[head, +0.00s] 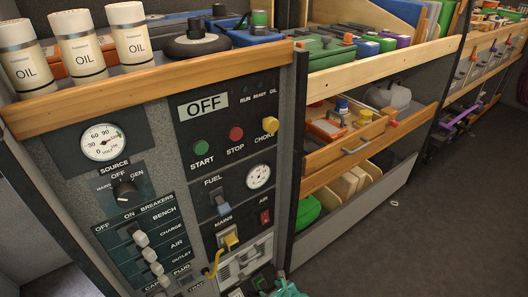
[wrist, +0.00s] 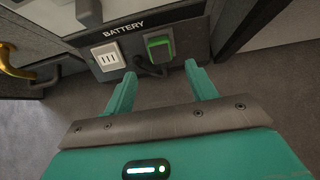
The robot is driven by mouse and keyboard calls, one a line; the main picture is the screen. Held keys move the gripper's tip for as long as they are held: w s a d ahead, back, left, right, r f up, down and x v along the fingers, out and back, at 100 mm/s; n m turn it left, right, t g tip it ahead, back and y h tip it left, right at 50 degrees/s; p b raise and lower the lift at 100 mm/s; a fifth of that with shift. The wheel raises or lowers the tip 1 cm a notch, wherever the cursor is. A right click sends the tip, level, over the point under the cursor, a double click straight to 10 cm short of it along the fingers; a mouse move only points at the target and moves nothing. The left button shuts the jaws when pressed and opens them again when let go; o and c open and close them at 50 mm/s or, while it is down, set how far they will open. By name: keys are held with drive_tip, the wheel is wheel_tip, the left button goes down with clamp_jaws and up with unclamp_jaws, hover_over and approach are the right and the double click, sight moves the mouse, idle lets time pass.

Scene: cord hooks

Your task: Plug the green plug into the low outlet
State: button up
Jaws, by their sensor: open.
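In the wrist view the green plug (wrist: 160,48) sits against the dark panel marked BATTERY, with a dark cord looping below it. A white outlet with slots (wrist: 107,56) is on the same panel, left of the plug, with nothing in it. My gripper (wrist: 160,70) is open and empty. Its two teal fingers point at the panel, one low on each side of the plug, short of it. In the head view only a teal part of my gripper (head: 288,290) shows at the bottom edge, near a small green shape that may be the plug (head: 261,282).
A yellow plug (head: 231,241) with a hanging yellow cord (head: 212,269) is on the control panel above. A brass-coloured curved piece (wrist: 12,65) is at the wrist view's left. A dark post (wrist: 245,25) stands right of the plug.

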sight(263, 285)
drive_tip(key=shift+f, duration=0.1)
drive_tip(key=b+x, duration=0.5)
drive_tip(key=shift+f, duration=0.15)
drive_tip(key=shift+w+a+f+b, duration=0.15)
drive_tip(key=shift+w+b, duration=0.15)
drive_tip(key=shift+b+x, duration=0.8)
drive_tip(key=shift+x, duration=0.7)
drive_tip(key=shift+p, duration=0.35)
drive_tip(key=shift+c, duration=0.3)
